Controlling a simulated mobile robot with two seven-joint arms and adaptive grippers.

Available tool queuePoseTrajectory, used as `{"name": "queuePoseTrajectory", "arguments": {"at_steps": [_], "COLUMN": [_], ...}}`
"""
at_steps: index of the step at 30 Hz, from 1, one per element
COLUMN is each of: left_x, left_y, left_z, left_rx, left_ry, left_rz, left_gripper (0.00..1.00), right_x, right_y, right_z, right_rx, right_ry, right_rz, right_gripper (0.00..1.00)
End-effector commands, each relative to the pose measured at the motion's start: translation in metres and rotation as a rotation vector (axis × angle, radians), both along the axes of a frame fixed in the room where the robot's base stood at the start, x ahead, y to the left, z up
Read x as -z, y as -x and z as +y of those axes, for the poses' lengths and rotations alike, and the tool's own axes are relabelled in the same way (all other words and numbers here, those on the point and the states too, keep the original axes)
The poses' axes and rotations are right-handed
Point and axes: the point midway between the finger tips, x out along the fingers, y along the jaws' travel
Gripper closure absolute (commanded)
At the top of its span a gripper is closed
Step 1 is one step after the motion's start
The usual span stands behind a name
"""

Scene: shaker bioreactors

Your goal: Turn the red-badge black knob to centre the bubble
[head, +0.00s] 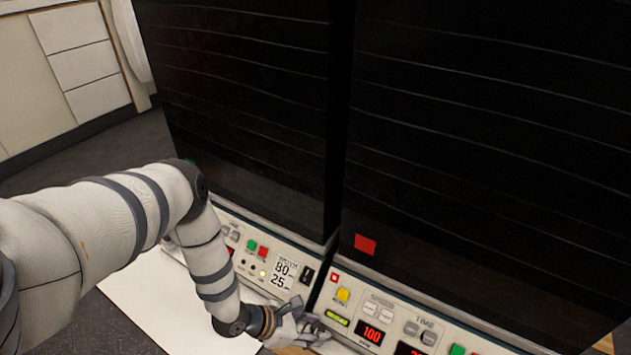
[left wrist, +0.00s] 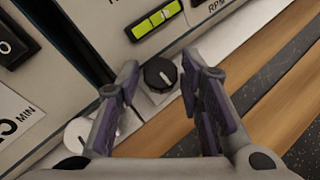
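A black knob (left wrist: 160,74) with a pale pointer mark sits low on the panel in the left wrist view. My left gripper (head: 309,326) is at the lower front of the right machine. Its two fingers are apart, one on each side of the black knob in the wrist view; I cannot tell whether they touch it. A yellow-green bubble level (left wrist: 156,31) is above the knob and also shows in the head view (head: 337,319). A red badge (head: 365,244) is on the right black machine. My right gripper is not in view.
A white knob (left wrist: 79,133) is left of the black knob, partly behind the left finger. The right panel has a red 100 display (head: 370,334) and a yellow button (head: 343,295). A second black machine (head: 240,110) stands close on the left.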

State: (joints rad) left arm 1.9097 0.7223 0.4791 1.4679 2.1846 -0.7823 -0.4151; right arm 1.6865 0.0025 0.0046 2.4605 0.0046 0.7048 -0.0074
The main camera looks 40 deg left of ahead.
Motion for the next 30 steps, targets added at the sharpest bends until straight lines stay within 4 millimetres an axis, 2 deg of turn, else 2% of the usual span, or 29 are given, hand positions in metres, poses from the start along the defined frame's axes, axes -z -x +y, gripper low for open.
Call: {"name": "queuePoseTrajectory", "arguments": {"at_steps": [6, 7, 11, 22, 30], "left_x": [0.0, 0.0, 0.0, -0.002, -0.005], "left_y": [-0.001, -0.001, -0.001, 0.0, 0.001], "left_z": [0.0, 0.0, 0.0, -0.001, -0.004], "left_rx": [0.0, 0.001, 0.001, -0.041, -0.22], "left_ry": [0.0, 0.001, 0.001, 0.002, 0.001], "left_rz": [-0.001, -0.001, 0.0, 0.0, -0.002], "left_gripper": [0.66, 0.7, 1.0, 1.0, 1.0], "right_x": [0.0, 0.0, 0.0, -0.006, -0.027], "right_y": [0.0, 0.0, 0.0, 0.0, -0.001], "right_z": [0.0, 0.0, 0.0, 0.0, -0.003], "right_rx": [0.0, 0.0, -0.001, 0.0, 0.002], "right_ry": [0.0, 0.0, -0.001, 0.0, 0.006], "right_rz": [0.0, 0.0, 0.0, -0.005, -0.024], "right_gripper": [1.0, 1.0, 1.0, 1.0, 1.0]}}
